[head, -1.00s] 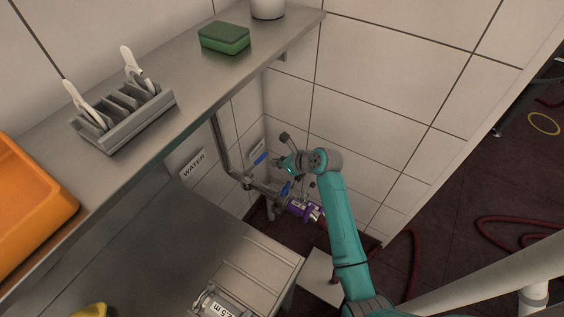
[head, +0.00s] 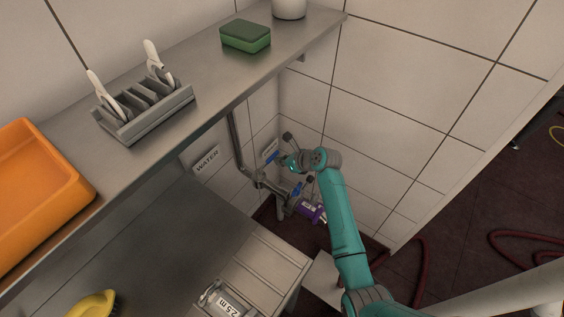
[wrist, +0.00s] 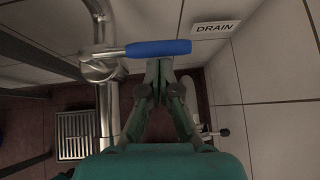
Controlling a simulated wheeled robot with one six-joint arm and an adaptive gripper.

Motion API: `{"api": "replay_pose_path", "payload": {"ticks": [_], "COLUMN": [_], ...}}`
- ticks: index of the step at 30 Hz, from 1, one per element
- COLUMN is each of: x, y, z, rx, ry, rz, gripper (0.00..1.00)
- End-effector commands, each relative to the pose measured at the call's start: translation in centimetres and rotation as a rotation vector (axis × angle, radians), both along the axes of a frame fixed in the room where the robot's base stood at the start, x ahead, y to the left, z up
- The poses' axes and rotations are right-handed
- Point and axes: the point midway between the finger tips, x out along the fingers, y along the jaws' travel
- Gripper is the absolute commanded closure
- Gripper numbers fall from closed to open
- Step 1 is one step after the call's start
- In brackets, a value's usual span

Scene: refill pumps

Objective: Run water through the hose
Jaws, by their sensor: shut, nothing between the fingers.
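My gripper (wrist: 158,72) is shut and empty. Its fingertips are right at the blue-sleeved lever (wrist: 158,48) of a valve on the steel pipe (wrist: 106,112); I cannot tell whether they touch. The lever lies crosswise to the pipe in the wrist view. In the head view my gripper (head: 283,161) is beside this same lever (head: 271,157), under the shelf. A second blue lever (head: 297,190) sits lower on the pipework. A purple fitting (head: 311,211) is at the pipe's lower end, partly hidden by my arm. Red hose (head: 504,244) lies on the floor at the right.
A WATER sign (head: 207,158) and a DRAIN sign (wrist: 215,27) are on the walls. A floor grate (wrist: 75,135) lies below. The steel shelf (head: 205,90) overhangs the pipework.

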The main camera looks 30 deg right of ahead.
Motion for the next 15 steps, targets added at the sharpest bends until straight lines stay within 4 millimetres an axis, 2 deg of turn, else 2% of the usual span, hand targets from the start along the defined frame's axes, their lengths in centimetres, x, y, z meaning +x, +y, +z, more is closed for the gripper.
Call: {"api": "replay_pose_path", "payload": {"ticks": [4,15], "x": [1.3,1.6], "y": [0.1,0.1], "z": [0.4,1.2], "rx": [-0.001,0.000], "ry": [-0.007,-0.021], "rz": [0.029,0.027], "gripper": [1.00,1.00]}}
